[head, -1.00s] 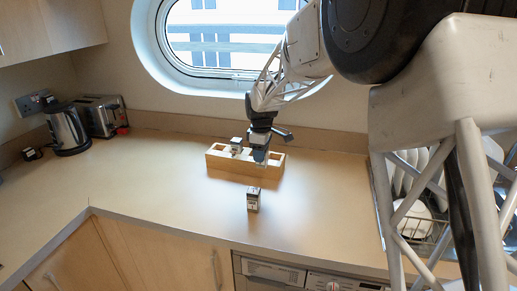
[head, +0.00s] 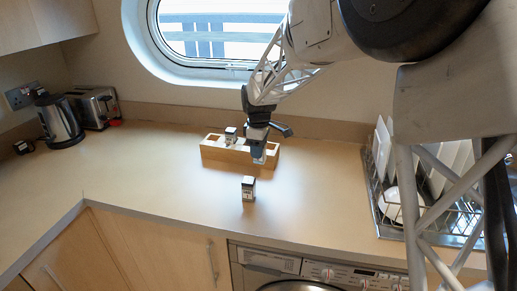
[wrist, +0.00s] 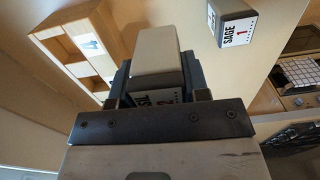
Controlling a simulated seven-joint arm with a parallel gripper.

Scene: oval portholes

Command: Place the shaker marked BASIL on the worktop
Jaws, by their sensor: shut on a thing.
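My gripper (head: 259,152) is shut on a shaker (wrist: 160,97) with a grey cap. Its label is partly covered and reads "SIL" and 2 in the wrist view, which fits BASIL. In the head view my gripper is at the right end of the wooden rack (head: 210,152), in front of part of it, and the jaws mostly hide the held shaker. I cannot tell its height above the worktop (head: 150,180). The shaker marked SAGE 1 (wrist: 236,25) stands upright on the worktop in front of the rack; it also shows in the head view (head: 248,189).
Another shaker (head: 230,135) stands in the rack; a blue 4 label (wrist: 90,43) shows there in the wrist view. A dish rack (head: 400,200) with plates is at right. A kettle (head: 60,122) and toaster (head: 95,107) are at left. The worktop left of SAGE is clear.

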